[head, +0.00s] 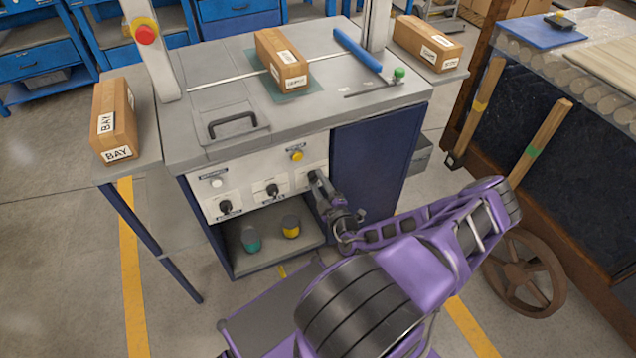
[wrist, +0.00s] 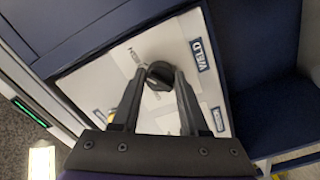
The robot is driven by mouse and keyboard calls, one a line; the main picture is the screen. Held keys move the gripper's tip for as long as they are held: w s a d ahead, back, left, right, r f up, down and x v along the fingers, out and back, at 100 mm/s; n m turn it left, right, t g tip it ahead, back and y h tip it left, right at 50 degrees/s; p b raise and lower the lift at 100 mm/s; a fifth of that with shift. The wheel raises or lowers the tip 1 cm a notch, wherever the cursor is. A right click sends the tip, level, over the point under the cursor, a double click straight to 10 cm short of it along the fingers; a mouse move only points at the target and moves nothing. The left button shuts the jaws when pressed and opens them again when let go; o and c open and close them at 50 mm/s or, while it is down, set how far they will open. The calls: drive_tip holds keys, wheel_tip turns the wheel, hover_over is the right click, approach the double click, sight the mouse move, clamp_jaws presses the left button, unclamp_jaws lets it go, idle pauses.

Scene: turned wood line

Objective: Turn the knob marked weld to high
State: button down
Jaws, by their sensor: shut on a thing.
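The weld knob (wrist: 160,75) is a round black knob on a pale plate in the wrist view. A dark label reading WELD (wrist: 201,56) is beside it. My gripper (wrist: 160,82) has its two dark fingers on either side of the knob and is shut on it. In the head view my gripper (head: 317,180) is at the right end of the white control panel (head: 245,183) and hides this knob. Small marks around the knob are too blurred to read, and I cannot tell which setting it points to.
Two other black knobs, a left one (head: 225,207) and a middle one (head: 272,190), sit on the same panel. A white button (head: 216,182) and a yellow button (head: 296,155) are above them.

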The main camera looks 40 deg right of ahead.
drive_tip(key=shift+m, duration=0.5)
drive_tip(key=shift+c, duration=2.1)
unclamp_jaws()
drive_tip(key=p+v, duration=0.1)
drive_tip(key=v, duration=1.6)
drive_tip(key=shift+s, duration=0.2)
